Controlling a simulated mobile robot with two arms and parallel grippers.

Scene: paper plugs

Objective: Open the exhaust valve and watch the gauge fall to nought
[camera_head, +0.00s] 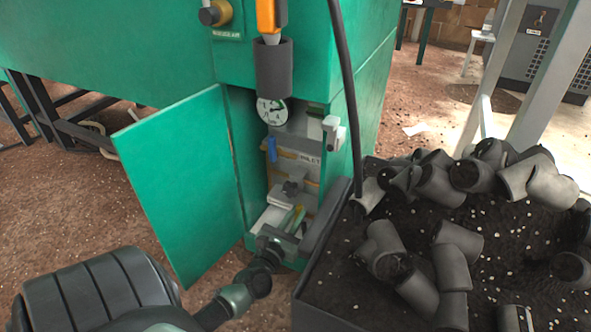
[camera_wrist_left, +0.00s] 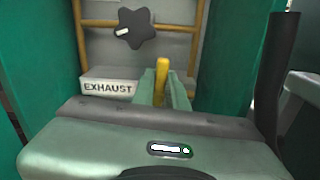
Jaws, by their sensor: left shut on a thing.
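The exhaust valve shows as a yellow lever (camera_wrist_left: 162,70) beside a white EXHAUST label (camera_wrist_left: 108,87) in the left wrist view. My left gripper (camera_wrist_left: 160,94) is shut on this lever, whose upper end stands up out of the jaws. In the head view my left gripper (camera_head: 287,228) reaches into the low part of the open green cabinet, and little of the lever shows there. The round white gauge (camera_head: 272,112) hangs above, below a dark cylinder; its needle is too small to read surely. My right gripper is in neither view.
The cabinet door (camera_head: 185,180) stands open at left. A blue handle (camera_head: 272,150) is inside, near the INLET label (camera_head: 309,160). A black star knob (camera_wrist_left: 134,28) sits above the EXHAUST label.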

